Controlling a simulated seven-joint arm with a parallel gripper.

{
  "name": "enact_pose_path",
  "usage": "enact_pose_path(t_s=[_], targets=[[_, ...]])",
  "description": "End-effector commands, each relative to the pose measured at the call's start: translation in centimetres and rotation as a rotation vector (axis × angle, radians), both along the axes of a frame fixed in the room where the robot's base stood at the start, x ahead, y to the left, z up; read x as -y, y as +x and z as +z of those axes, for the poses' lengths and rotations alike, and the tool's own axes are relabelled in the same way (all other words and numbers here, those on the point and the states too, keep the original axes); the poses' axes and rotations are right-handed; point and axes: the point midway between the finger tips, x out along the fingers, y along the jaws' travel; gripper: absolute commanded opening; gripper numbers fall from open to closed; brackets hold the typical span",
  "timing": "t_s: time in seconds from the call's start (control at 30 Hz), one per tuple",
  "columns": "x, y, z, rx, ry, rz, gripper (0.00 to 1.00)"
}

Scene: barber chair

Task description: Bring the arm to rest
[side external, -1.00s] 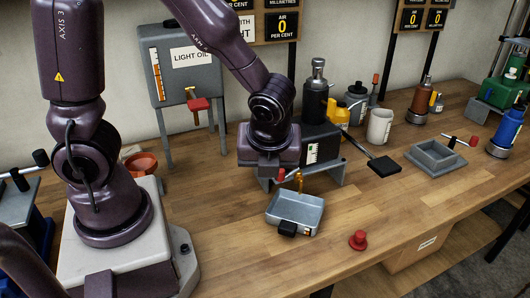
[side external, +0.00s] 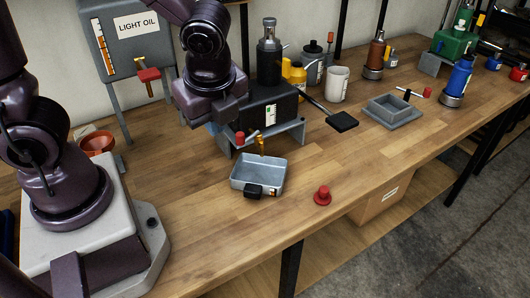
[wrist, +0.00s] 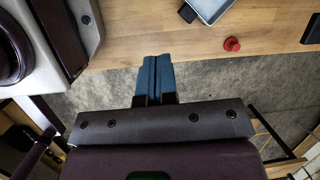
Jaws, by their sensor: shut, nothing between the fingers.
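My gripper (wrist: 156,80) shows in the wrist view as two blue fingers pressed together with nothing between them. In the side view the dark purple wrist hangs behind and left of a grey metal tray (side external: 250,185), and my fingers are mostly hidden below it. The wrist view shows the fingers against the grey floor beyond the wooden bench edge. The tray also shows at the top of the wrist view (wrist: 212,8).
A black dispenser (side external: 262,112) with a red-handled tap stands close right of my wrist. A light oil tank (side external: 137,45) stands behind. A red knob (side external: 322,195) sits near the front edge of the bench (side external: 210,238). The bench around the knob is clear.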

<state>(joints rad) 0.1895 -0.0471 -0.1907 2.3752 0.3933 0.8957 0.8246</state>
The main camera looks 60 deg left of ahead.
Motion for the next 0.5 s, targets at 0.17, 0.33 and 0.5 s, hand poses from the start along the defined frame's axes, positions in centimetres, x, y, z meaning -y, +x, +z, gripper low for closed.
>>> enact_pose_path(t_s=[0.17, 0.33, 0.5], targets=[[-1.3, -1.7, 3.6, 0.238, -0.211, 0.672, 0.00], [-2.6, -3.4, 7.3, 0.413, -0.469, 1.193, 0.00], [-3.6, -4.5, 9.9, 0.507, -0.626, 1.346, 0.00]])
